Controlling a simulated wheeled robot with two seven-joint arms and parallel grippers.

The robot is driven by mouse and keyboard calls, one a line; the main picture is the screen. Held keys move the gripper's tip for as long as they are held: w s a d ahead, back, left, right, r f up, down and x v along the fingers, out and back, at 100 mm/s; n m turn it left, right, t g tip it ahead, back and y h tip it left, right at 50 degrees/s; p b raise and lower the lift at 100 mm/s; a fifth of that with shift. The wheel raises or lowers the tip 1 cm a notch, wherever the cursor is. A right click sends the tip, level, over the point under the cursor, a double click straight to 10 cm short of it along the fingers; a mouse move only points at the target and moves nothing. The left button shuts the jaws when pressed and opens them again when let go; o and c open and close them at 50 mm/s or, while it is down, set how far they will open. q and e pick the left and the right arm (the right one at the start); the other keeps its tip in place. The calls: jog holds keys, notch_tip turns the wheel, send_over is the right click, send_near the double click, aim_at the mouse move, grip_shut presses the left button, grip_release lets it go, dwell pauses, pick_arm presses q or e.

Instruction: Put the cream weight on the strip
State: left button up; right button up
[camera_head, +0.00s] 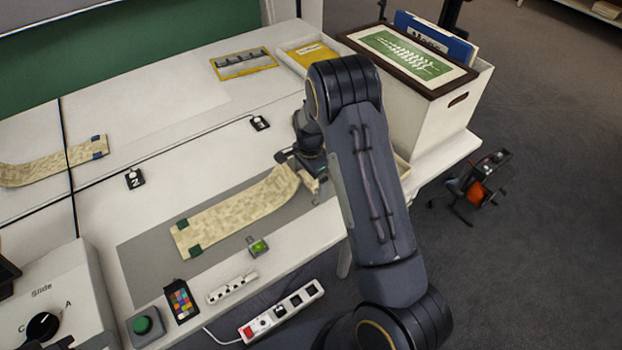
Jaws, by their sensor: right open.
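The near strip (232,212) is a long, mottled cream band lying on a grey mat (140,258). Dark green pieces sit at its left corners, and its right end curls up toward my right gripper (304,174). My right gripper is open at that right end, partly hidden by its own arm. A small pale piece (309,181) shows beside the fingers; I cannot tell whether it is the cream weight or whether the gripper touches it. No other cream weight is clear.
A small green-topped block (258,246) stands just in front of the strip. A white box (462,105) with a framed print stands at the right. A second strip (50,167) lies left.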

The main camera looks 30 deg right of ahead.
jog(key=shift+f, duration=0.2)
jog(key=c, duration=1.3)
jog(key=shift+r, duration=0.1)
jog(key=shift+r, duration=0.1)
